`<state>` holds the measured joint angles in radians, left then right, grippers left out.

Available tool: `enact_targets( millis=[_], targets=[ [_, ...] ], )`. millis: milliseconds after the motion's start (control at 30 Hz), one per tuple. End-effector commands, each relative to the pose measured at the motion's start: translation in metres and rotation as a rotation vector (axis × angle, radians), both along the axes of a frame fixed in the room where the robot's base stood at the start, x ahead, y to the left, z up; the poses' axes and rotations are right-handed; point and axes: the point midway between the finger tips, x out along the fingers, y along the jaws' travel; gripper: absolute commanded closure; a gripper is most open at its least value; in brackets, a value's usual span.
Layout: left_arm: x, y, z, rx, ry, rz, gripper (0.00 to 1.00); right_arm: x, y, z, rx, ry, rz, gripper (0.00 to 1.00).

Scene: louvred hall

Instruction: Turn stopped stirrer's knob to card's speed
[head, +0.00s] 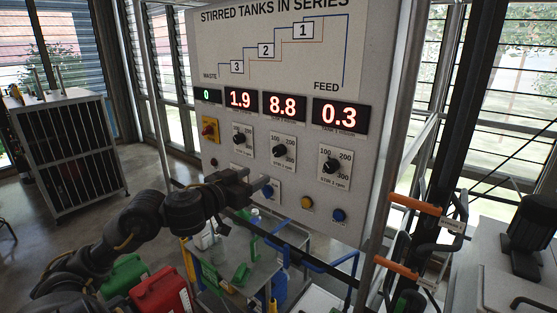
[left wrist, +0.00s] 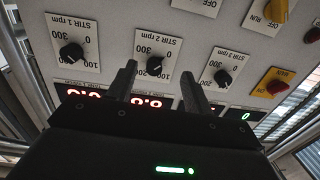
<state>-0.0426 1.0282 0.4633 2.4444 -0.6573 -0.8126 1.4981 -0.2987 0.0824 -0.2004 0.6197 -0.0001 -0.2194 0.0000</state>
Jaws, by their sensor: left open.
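The upright control panel (head: 225,105) has three black knobs on white scale plates. The stir 1 knob (head: 332,166) is at the right, the stir 2 knob (head: 280,150) in the middle, the stir 3 knob (head: 240,140) at the left. My left gripper (head: 252,180) is open, in front of the panel and low in the head view. In the left wrist view, upside down, the stir 2 knob (left wrist: 155,65) appears between the fingertips of the left gripper (left wrist: 159,70); contact cannot be told. I cannot make out a speed card. My right gripper is not in view.
Above the knobs, red displays (head: 285,106) read 1.9, 8.8 and 0.3; a green one (head: 207,95) reads 0. A red switch on a yellow plate (head: 209,130) is at the left. A blue-framed bench (head: 290,240) stands below; orange handles (head: 415,205) are at the right.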

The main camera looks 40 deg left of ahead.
Motion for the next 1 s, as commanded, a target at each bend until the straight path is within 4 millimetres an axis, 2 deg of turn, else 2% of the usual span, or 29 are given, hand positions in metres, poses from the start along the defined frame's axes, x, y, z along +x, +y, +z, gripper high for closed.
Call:
enact_targets(
  millis=[33,133,467,667,1000],
  targets=[
    [0.0,0.001,0.015,0.001,-0.02,-0.013,0.49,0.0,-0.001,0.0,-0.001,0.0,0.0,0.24],
    [0.0,0.0,0.031,-0.01,-0.039,-0.03,0.49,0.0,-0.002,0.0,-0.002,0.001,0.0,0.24],
    [0.007,0.001,0.035,-0.02,-0.045,-0.036,0.49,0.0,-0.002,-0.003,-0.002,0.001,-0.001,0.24],
    [0.029,0.002,0.035,-0.02,-0.048,-0.034,0.49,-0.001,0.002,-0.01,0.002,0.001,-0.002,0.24],
    [0.077,0.002,0.035,-0.022,-0.048,-0.035,0.49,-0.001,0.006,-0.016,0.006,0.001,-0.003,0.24]
  ],
)
